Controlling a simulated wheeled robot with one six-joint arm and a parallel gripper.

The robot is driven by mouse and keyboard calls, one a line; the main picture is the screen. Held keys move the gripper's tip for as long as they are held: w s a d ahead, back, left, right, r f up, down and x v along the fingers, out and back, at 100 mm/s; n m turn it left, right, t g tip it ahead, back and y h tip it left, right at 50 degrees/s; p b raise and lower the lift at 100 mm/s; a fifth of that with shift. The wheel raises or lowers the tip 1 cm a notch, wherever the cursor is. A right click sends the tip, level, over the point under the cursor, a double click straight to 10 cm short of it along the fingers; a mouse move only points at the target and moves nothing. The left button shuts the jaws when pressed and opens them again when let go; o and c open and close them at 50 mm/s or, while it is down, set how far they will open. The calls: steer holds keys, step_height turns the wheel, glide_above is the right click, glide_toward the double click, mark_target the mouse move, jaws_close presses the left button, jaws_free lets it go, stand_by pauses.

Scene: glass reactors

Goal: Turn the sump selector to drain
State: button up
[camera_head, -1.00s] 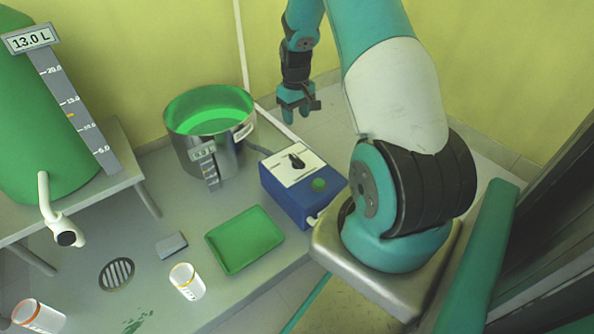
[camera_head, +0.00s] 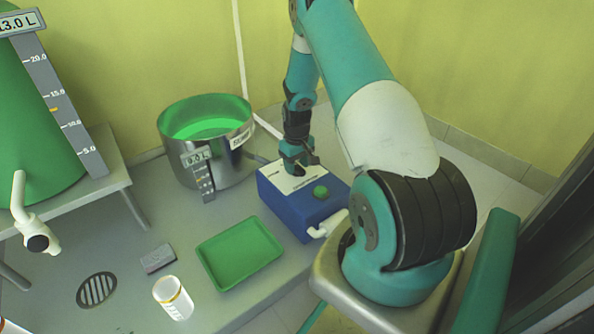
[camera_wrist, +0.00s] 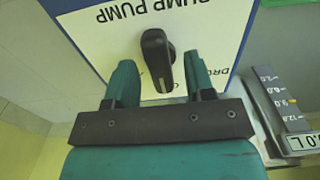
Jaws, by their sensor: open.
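The blue pump box (camera_head: 304,212) with a white top plate stands right of the steel pot in the head view. In the wrist view its plate (camera_wrist: 105,52) reads "SUMP PUMP", with partly hidden lettering beginning "DR" at the right. The selector is a black elongated knob (camera_wrist: 153,44) on this plate. My gripper (camera_head: 298,170) is over the plate in the head view and hides the knob there. In the wrist view my open gripper (camera_wrist: 158,66) has one finger on each side of the knob, with gaps visible. Contact cannot be told.
A green button (camera_head: 320,191) and a white spout (camera_head: 328,225) are on the box. The steel pot (camera_head: 228,168) of green liquid stands close by at its left. A green tray (camera_head: 240,253), a white cup (camera_head: 172,298) and a grey block (camera_head: 158,258) lie in front.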

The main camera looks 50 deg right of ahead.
steer(key=shift+f, duration=0.2)
jaws_close()
steer(key=shift+r+m+p, duration=0.1)
steer(key=shift+m+p, duration=0.2)
steer(key=shift+p, duration=0.15)
steer(key=shift+r+m+p, duration=0.1)
steer(key=shift+m+p, duration=0.4)
steer(key=shift+p, duration=0.3)
steer(key=m+p, duration=0.2)
steer(key=shift+p, duration=0.3)
steer(key=m+p, duration=0.3)
steer(key=m, duration=0.2)
steer(key=shift+f+m+p, duration=0.2)
steer(key=shift+m+p, duration=0.1)
steer(key=shift+m, duration=0.1)
